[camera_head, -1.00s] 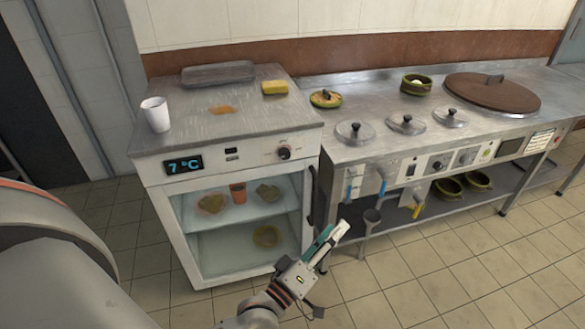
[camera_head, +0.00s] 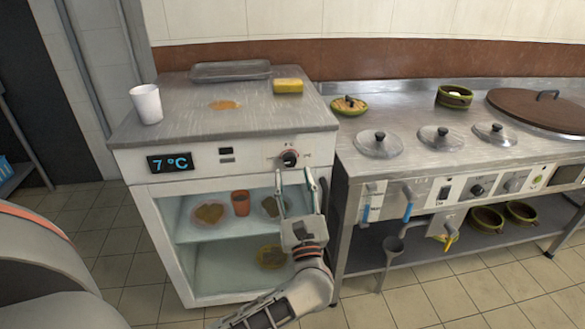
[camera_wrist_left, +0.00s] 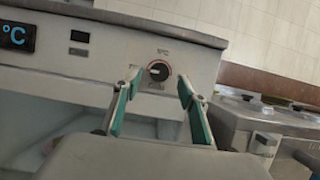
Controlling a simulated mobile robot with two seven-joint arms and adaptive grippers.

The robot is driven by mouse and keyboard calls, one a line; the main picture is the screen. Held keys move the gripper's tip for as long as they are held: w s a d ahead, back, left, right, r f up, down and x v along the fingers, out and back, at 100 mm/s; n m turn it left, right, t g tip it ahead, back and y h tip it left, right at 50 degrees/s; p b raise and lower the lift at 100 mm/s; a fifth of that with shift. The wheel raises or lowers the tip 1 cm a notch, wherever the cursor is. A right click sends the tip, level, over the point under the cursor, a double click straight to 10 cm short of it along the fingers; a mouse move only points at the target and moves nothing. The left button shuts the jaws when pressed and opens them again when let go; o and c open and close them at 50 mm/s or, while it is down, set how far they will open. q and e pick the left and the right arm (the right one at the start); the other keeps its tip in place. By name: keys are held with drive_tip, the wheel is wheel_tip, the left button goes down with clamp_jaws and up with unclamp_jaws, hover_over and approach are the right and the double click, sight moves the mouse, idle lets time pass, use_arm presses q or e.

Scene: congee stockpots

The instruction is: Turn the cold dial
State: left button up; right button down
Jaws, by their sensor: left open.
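The cold dial (camera_head: 289,158) is a dark round knob on the white front panel of the small refrigerated cabinet (camera_head: 220,160). In the left wrist view the dial (camera_wrist_left: 158,70) shows beyond the fingertips, roughly midway between them, with small markings around it. My left gripper (camera_head: 295,178) is open, fingers pointing up, just below and in front of the dial. In the wrist view its two teal-padded fingers (camera_wrist_left: 156,88) are spread and hold nothing. I see no contact with the dial. A display (camera_head: 170,162) on the panel reads 7 °C. My right gripper is not in view.
On the cabinet top are a white cup (camera_head: 146,104), a grey tray (camera_head: 231,70) and a yellow sponge (camera_head: 288,86). A steel counter (camera_head: 400,160) with lidded wells and knobs stands to the right. Tiled floor is free in front.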

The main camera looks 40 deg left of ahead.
sight(291, 162)
use_arm(q)
drive_tip(key=shift+x, duration=2)
